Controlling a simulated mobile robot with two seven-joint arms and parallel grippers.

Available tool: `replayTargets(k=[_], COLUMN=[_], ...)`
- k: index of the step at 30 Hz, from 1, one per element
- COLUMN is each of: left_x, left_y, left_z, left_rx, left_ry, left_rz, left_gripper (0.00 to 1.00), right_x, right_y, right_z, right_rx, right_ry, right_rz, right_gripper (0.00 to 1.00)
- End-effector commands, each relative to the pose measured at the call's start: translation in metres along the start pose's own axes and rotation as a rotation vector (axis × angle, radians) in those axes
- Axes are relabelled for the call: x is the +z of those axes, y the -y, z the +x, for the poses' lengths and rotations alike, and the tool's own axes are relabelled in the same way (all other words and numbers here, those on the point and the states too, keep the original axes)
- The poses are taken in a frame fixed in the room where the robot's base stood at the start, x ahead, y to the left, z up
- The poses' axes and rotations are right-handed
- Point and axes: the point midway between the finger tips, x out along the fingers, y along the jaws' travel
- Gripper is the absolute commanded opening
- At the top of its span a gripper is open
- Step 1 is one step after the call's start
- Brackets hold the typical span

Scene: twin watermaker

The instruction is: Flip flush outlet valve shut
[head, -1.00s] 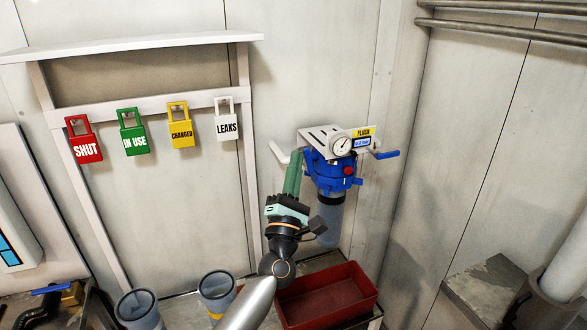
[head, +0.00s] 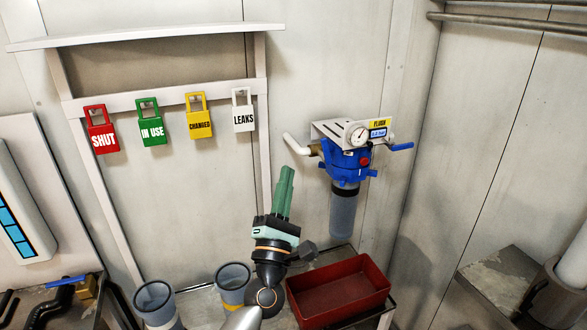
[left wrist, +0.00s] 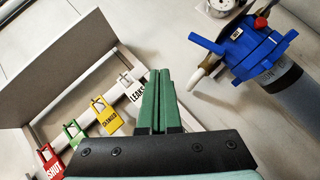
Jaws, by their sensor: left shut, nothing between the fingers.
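The flush filter unit has a blue head (head: 347,160), a round gauge and a yellow FLUSH label, and is mounted on the back wall. A blue lever (head: 401,147) sticks out from its right side, roughly level; I take this as the flush outlet valve handle. The blue head also shows at upper right in the left wrist view (left wrist: 262,52), where its far side is cut off. My left gripper (head: 287,170) is shut and empty, pointing up, left of the unit and apart from it. Its green fingers show in the left wrist view (left wrist: 158,75). My right gripper is not in view.
A white pipe elbow (head: 296,143) juts from the unit's left side, near my fingertips. A red tray (head: 335,312) stands below, beside grey cups (head: 233,282). Padlock-shaped tags, including a white LEAKS one (head: 243,119), hang from a rack at left. The wall right of the lever is free.

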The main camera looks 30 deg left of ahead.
Motion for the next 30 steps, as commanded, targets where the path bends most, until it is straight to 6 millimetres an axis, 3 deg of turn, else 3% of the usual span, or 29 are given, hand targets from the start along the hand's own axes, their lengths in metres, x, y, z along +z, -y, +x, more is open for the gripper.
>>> replayTargets(k=[3,9,30], left_x=[0.001,0.003,0.004], left_y=[-0.008,-0.015,-0.012], left_z=[-0.019,-0.035,-0.040], left_rx=[-0.001,0.000,-0.019], left_ry=[-0.001,0.000,0.007], left_rz=[0.001,0.002,0.033], left_gripper=[0.00,0.00,0.00], right_x=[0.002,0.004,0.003], right_y=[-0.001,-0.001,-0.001], right_z=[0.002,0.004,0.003], right_rx=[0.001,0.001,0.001], right_ry=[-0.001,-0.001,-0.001], right_rz=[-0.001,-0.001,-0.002], right_gripper=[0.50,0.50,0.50])
